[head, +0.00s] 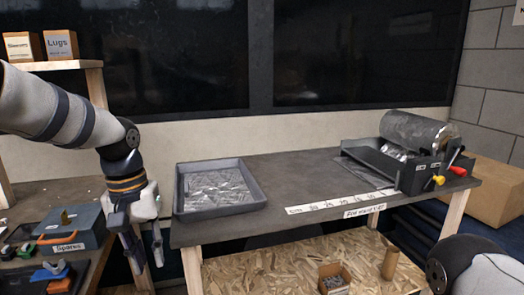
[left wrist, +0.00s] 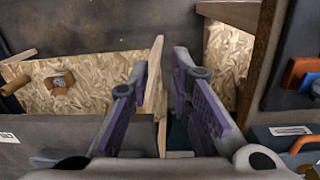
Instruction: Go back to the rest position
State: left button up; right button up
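My left gripper (head: 147,257) hangs down at the left of the head view, in front of the gap between the left bench and the grey-topped table. Its fingers are apart with nothing between them. The left wrist view also shows the open left gripper (left wrist: 161,66), with purple pads and a clear gap above the floor and a wooden table leg. Part of my right arm shows at the lower right of the head view; its gripper is outside the picture.
The dark table (head: 290,165) holds a grey tray (head: 262,203) with foil-like sheets and a roll dispenser (head: 415,135). A small box (head: 333,275) stands on the chipboard shelf below. A toolbox (head: 72,232) sits on the left bench, close to my left gripper.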

pick_arm(q)
jog(key=s+d+f+g, duration=0.1)
jog(key=s+f, duration=0.1)
jog(key=f, duration=0.5)
jog(key=s+d+f, duration=0.1)
jog(key=s+f, duration=0.1)
jog(key=f, duration=0.5)
jog(key=s+d+f+m+h, duration=0.1)
jog(key=s+f, duration=1)
jog(key=s, duration=0.1)
jog(key=s+a+f+y, duration=0.1)
jog(key=s+a, duration=0.1)
jog(key=s, duration=0.9)
jog(key=s+a+f+g, duration=0.1)
jog(key=s+a+f, duration=0.1)
jog(key=s, duration=1)
jog(key=shift+a+f+m+y, duration=0.2)
jog(key=shift+f+m+y, duration=0.05)
jog(key=shift+m+y, duration=0.15)
